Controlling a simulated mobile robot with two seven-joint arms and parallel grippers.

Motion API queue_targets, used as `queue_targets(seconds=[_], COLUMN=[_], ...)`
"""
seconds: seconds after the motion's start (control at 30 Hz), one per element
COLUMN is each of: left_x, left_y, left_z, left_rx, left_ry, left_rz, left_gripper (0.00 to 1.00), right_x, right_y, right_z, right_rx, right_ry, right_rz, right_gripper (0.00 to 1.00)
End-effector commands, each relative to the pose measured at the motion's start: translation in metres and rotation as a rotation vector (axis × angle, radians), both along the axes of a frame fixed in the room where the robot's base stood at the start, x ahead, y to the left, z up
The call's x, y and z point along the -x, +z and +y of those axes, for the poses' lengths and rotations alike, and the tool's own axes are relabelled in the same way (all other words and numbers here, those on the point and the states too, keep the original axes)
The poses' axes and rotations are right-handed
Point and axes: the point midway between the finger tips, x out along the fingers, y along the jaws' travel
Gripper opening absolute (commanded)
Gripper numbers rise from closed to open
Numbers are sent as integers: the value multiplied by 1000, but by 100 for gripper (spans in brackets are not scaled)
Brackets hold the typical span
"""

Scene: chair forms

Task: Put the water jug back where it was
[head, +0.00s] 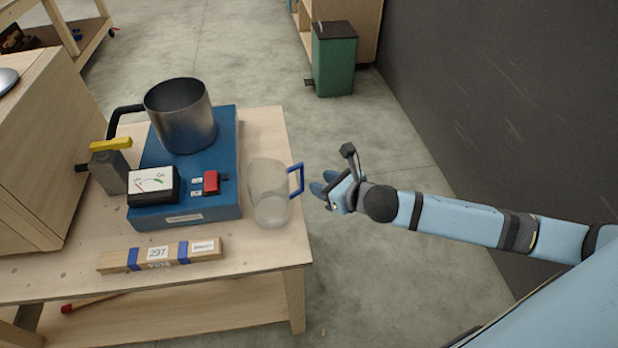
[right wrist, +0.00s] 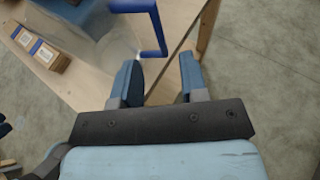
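The clear water jug (head: 268,196) with a blue handle stands upright on the right side of the wooden table (head: 262,130), beside the blue appliance. Its blue handle (right wrist: 153,30) shows at the top of the right wrist view, in front of the fingers. My right gripper (head: 325,190) is just to the right of the handle, beyond the table's edge. In the right wrist view its two fingers (right wrist: 158,85) are apart with nothing between them. It appears clear of the handle. My left gripper is not in view.
A blue appliance (head: 205,205) bears a metal pot (head: 182,118), a white-faced meter (head: 153,187) and a red switch (head: 211,183). A labelled wooden block (head: 160,256) lies at the table's front. A green bin (head: 333,62) stands behind on open floor. A dark wall (head: 500,90) is at right.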

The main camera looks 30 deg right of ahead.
Motion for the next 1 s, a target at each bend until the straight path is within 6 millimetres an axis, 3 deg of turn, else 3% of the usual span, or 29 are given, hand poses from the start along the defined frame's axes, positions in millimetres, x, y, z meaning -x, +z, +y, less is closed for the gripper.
queue_targets(seconds=[0.1,0.33,0.47,0.57,0.7,1.0], left_x=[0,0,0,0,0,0], left_y=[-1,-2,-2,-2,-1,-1], left_z=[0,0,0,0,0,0], left_rx=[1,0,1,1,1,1], left_ry=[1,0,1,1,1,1], left_rz=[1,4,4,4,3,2], left_gripper=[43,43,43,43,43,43], right_x=[20,38,48,64,92,159], right_y=[7,14,0,-21,-55,-117], right_z=[-7,-12,3,23,48,72], right_rx=[2,-25,-236,-563,-1127,-2196], right_ry=[3,-8,-90,-231,-514,-1178], right_rz=[1,12,103,250,501,860], right_gripper=[40,40,40,40,40,40])
